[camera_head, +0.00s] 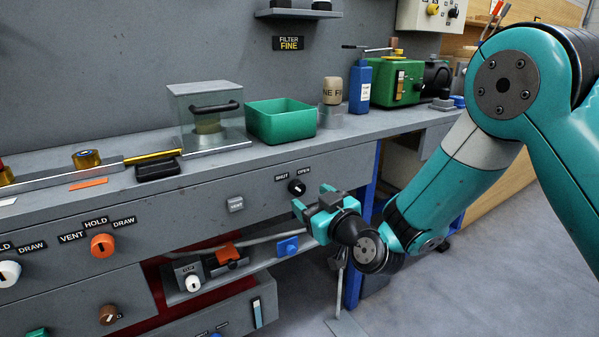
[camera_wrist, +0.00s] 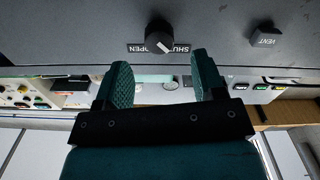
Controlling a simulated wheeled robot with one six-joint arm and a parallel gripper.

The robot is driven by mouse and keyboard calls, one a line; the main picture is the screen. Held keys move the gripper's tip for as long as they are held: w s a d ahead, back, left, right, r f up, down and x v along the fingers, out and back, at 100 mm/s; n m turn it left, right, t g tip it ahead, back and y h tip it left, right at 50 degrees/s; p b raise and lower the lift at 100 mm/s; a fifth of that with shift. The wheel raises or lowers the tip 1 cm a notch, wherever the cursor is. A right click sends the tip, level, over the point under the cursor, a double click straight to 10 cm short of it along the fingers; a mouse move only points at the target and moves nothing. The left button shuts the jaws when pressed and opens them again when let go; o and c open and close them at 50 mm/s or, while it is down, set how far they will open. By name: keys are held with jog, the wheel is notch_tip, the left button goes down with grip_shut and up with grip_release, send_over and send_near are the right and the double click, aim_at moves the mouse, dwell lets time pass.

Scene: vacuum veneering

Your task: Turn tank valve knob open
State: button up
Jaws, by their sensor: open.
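The tank valve knob (camera_head: 297,187) is small and black with a pale mark, on the grey bench front between the SHUT and OPEN labels. It also shows in the wrist view (camera_wrist: 159,33), where the labels appear upside down. My gripper (camera_head: 312,199) is open, with teal fingers, just right of and below the knob in the head view. In the wrist view the knob lies beyond the gap between the fingertips (camera_wrist: 160,66). Nothing is between the fingers, and they appear apart from the knob.
An orange VENT/HOLD/DRAW knob (camera_head: 103,245) is farther left. Below is an open shelf with a blue block (camera_head: 287,246). A green bin (camera_head: 281,121) stands above.

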aim_at(300, 190)
jog(key=shift+p+x, duration=0.4)
jog(key=shift+x, duration=2.2)
jog(key=c, duration=0.9)
